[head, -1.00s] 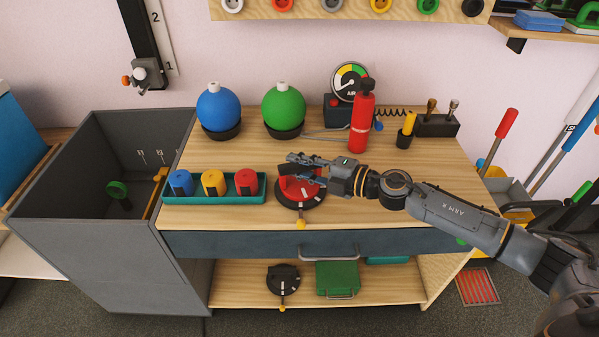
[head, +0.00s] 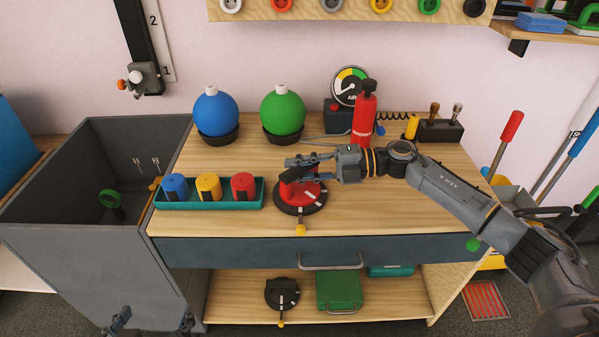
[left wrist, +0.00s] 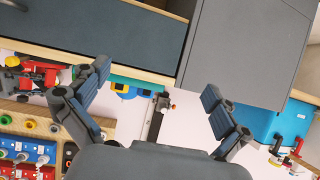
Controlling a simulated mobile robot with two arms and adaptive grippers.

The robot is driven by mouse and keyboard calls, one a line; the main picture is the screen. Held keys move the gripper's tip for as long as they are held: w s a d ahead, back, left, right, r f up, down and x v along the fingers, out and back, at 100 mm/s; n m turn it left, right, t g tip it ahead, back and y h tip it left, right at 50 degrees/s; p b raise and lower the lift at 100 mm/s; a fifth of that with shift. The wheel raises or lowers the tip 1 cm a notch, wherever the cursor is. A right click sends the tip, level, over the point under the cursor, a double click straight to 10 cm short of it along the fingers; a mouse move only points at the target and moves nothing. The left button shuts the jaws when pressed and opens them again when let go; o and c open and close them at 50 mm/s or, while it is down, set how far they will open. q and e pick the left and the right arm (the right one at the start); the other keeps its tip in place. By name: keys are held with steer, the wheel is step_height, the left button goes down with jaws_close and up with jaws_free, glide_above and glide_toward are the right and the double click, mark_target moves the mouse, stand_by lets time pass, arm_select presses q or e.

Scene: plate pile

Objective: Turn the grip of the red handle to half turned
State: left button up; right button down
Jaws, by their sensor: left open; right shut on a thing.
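The red handle (head: 311,187) stands on a dark round dial base with white marks, at the front middle of the bench. A yellow knob (head: 300,230) sits at the base's front edge. My right gripper (head: 297,169) is shut on the grip of the red handle from above and the right; its fingers hide part of the grip, so its exact angle is hard to read. My left gripper (head: 153,322) is open and empty at the bottom left, in front of the grey bin. Its spread fingers also show in the left wrist view (left wrist: 155,82).
A teal tray (head: 208,204) with blue, yellow and red pieces stands left of the dial. Blue (head: 215,112) and green (head: 283,110) balls and a red extinguisher (head: 364,120) stand behind. Another dial (head: 282,294) is on the lower shelf.

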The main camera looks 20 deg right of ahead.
arm_select(q)
steer(key=shift+w+d+r+t, duration=0.15)
steer(key=shift+w+r+t, duration=0.25)
steer(key=shift+r+t, duration=0.15)
arm_select(e)
steer(key=shift+g, duration=0.3)
steer(key=c, duration=1.1)
jaws_free()
steer(key=v, duration=1.2)
steer(key=shift+f, duration=0.15)
